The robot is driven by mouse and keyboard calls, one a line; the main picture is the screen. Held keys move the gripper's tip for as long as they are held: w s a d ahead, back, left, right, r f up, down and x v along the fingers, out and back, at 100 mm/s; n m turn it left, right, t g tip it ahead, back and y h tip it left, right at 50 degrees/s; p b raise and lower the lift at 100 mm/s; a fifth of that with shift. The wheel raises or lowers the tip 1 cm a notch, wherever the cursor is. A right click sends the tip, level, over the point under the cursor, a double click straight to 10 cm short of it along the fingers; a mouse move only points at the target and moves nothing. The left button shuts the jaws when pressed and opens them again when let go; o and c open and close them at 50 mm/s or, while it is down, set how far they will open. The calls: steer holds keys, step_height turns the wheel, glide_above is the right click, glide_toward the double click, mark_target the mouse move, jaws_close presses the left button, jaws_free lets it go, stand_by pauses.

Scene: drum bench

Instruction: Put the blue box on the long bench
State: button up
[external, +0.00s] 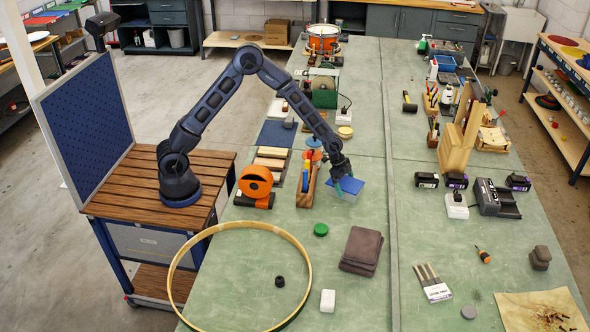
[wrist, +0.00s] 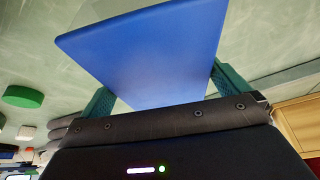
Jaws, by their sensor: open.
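The blue box (external: 349,187) is at the long green bench (external: 352,218), right of the wooden tool holder. It also fills the upper middle of the wrist view (wrist: 150,50), with its flat blue face showing. My gripper (external: 344,183) is at the box, reaching down from the upper left. Its teal fingers are apart, one on each side of the box in the wrist view. I cannot tell whether they touch it. The underside of the box is hidden, so I cannot tell whether it rests fully on the bench.
A wooden tool holder (external: 307,184) and an orange tape dispenser (external: 255,185) stand left of the box. A green disc (external: 321,229) and a folded brown cloth (external: 362,249) lie in front. A large hoop (external: 171,268) lies at the front left.

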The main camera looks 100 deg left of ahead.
steer(key=v, duration=0.9)
steer(key=shift+s+a+r, duration=0.1)
steer(key=shift+r, duration=0.15)
steer(key=shift+s+r, duration=0.25)
steer(key=shift+r, duration=0.25)
steer(key=s+d+r+n+y, duration=0.1)
steer(key=s+d+r, duration=0.4)
steer(key=s+r, duration=0.5)
steer(key=s+d+r+n+y, duration=0.1)
steer(key=s+d+r, duration=0.5)
steer(key=s+r, duration=0.4)
steer(key=s+d+r+n, duration=0.1)
steer(key=s, duration=1.2)
steer(key=s+d+r+n, duration=0.1)
steer(key=s+d+r, duration=0.1)
steer(key=s, duration=1.1)
steer(key=shift+s+d+n+t, duration=0.2)
steer(key=shift+s+n+t, duration=0.1)
steer(key=shift+s, duration=0.1)
